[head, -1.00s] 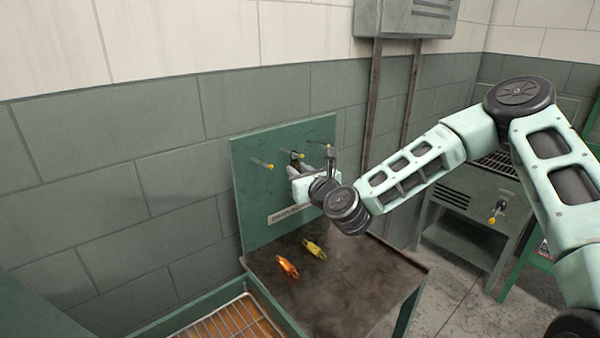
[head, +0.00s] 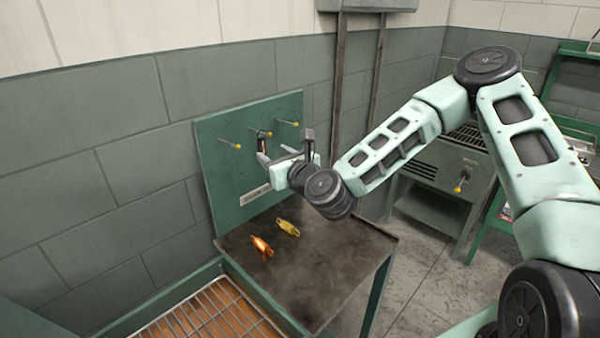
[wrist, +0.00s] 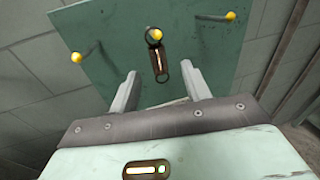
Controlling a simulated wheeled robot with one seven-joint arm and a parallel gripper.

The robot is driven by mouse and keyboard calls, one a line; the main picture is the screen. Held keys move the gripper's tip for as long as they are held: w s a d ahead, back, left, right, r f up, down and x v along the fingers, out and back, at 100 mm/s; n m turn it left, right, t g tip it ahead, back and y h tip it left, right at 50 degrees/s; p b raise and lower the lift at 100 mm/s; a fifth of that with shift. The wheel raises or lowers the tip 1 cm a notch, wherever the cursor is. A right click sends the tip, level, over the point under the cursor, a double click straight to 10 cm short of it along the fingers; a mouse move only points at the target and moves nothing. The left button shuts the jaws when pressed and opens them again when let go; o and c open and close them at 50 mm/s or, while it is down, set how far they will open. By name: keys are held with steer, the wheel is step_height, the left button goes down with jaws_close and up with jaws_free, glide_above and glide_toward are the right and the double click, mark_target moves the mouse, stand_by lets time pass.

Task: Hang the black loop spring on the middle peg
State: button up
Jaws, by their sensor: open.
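The black loop spring (wrist: 157,60) hangs from the middle peg (wrist: 155,34) on the green board, its upper loop around the peg and its body hanging down with a lower loop. It also shows, small and dark, under the middle peg in the head view (head: 263,146). My gripper (wrist: 162,78) is open and empty, in front of and below the spring, with a finger on either side of the spring's lower end in the picture. In the head view my gripper (head: 283,148) is apart from the board.
Left peg (wrist: 77,57) and right peg (wrist: 230,16) are bare. An orange spring (head: 261,246) and a yellow spring (head: 288,228) lie on the dark tabletop (head: 330,265) below the board. A wire rack (head: 205,318) is at the front left.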

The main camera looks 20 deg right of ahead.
steer(key=s+d+r+p, duration=0.1)
steer(key=s+p, duration=0.3)
steer(key=s, duration=0.3)
steer(key=shift+s+d+r+p, duration=0.15)
steer(key=shift+s+d+p, duration=0.2)
steer(key=shift+s+p, duration=0.05)
steer(key=shift+p, duration=0.6)
steer(key=shift+s+d+p, duration=0.1)
steer(key=shift+s+p, duration=0.05)
steer(key=shift+p, duration=0.45)
